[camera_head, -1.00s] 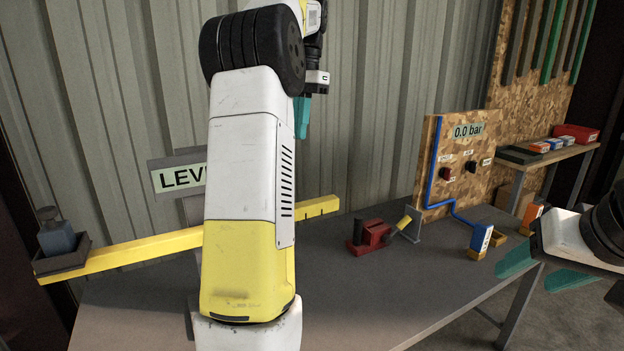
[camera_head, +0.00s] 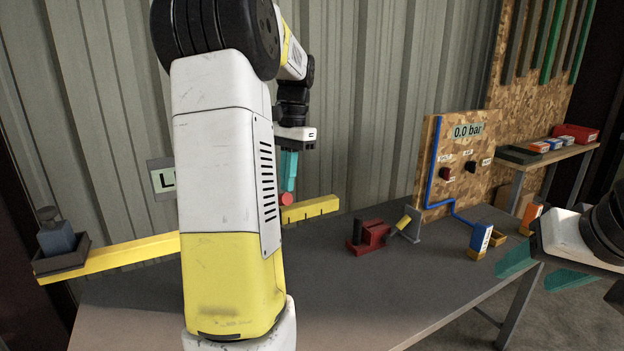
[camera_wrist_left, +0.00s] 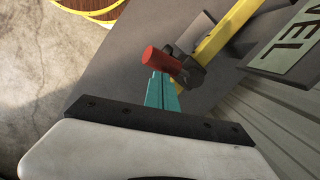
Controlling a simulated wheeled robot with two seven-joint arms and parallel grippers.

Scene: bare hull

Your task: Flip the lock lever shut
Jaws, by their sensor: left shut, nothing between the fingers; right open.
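A lever with a red cylindrical handle (camera_wrist_left: 160,60) and a dark fitting (camera_wrist_left: 190,72) shows in the left wrist view, in front of the yellow beam. Its red end (camera_head: 286,199) also shows in the head view, just beside my arm. My left gripper (camera_head: 289,187) points down with its teal fingers shut and empty. Its tips are right at the red handle, and I cannot tell whether they touch it. My left arm hides the middle of the beam and the lever's base. My right gripper (camera_head: 540,275) is open and empty at the far right.
The yellow beam (camera_head: 125,255) carries a tray with a blue-grey weight at its left end. A red clamp-like block (camera_head: 372,235) stands on the grey table (camera_head: 390,290). A gauge board (camera_head: 460,170) with a blue pipe stands behind right. The table's front right is clear.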

